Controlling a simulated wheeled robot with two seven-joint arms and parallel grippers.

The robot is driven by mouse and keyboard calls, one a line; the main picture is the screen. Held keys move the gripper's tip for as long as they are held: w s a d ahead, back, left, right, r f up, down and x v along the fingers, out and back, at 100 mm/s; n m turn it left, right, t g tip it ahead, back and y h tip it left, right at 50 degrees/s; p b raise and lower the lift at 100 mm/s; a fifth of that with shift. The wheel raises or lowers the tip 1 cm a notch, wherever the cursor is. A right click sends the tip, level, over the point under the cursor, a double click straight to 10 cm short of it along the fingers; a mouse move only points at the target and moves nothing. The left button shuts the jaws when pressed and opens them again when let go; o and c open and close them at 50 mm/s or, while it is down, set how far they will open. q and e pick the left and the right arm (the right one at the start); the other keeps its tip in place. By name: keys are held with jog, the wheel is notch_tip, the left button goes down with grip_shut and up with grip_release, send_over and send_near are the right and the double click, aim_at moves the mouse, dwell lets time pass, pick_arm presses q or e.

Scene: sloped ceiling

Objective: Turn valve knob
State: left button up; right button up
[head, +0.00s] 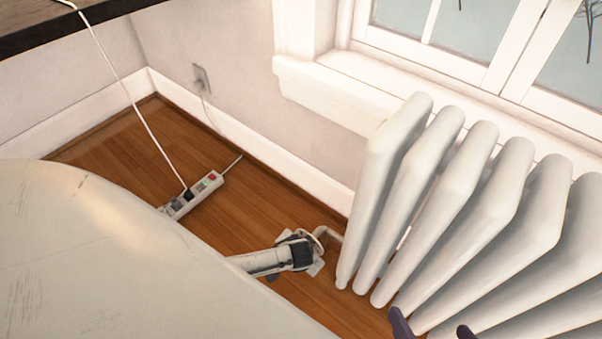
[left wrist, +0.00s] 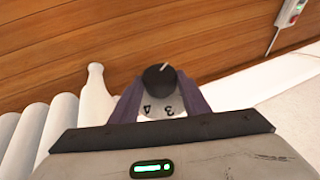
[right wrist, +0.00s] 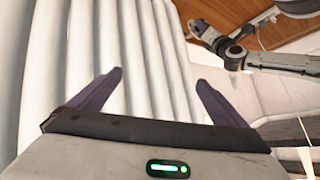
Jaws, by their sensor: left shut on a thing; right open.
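The valve knob (left wrist: 161,104) is a pale dial with dark numerals 3 and 4 and a round black end, beside the radiator. My left gripper (left wrist: 160,88) is shut on it, with a dark purple finger on each side. In the head view, my left wrist hides most of the knob. A pale bent pipe (head: 329,234) shows behind the wrist. My right gripper (right wrist: 160,79) is open and empty in front of the radiator. Its two fingertips also show at the bottom edge of the head view (head: 432,328).
The white ribbed radiator (head: 440,190) stands under the window sill (head: 340,92) on the right. A white power strip (head: 205,189) with a cable lies on the wooden floor (head: 120,140) at the left.

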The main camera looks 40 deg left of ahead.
pick_arm(q)
jog(key=shift+s+d+f+y, duration=0.1)
jog(key=shift+y, duration=0.4)
jog(key=o, duration=1)
jog(key=shift+o, duration=0.2)
pick_arm(e)
jog(key=shift+w+a+r, duration=0.1)
jog(key=shift+w+r, duration=0.1)
jog(key=shift+r, duration=0.25)
pick_arm(q)
jog(key=shift+r, duration=0.35)
notch_tip(320, 180, up, 8)
jog(key=p, duration=0.5)
jog(key=shift+r+p, duration=0.25)
jog(key=shift+p, duration=0.15)
jog(key=shift+r, duration=0.45)
pick_arm(e)
jog(key=shift+m+h, duration=0.3)
jog(key=shift+h, duration=0.6)
jog(key=shift+s+d+f, duration=0.2)
jog(key=shift+d+f, duration=0.1)
jog(key=shift+d, duration=0.3)
jog(key=shift+s+d+f, duration=0.25)
jog(key=shift+d+f, duration=0.05)
jog(key=shift+d, duration=0.3)
jog(key=shift+s+d+f, duration=0.2)
jog(key=shift+d+f, duration=0.1)
jog(key=shift+d, duration=0.3)
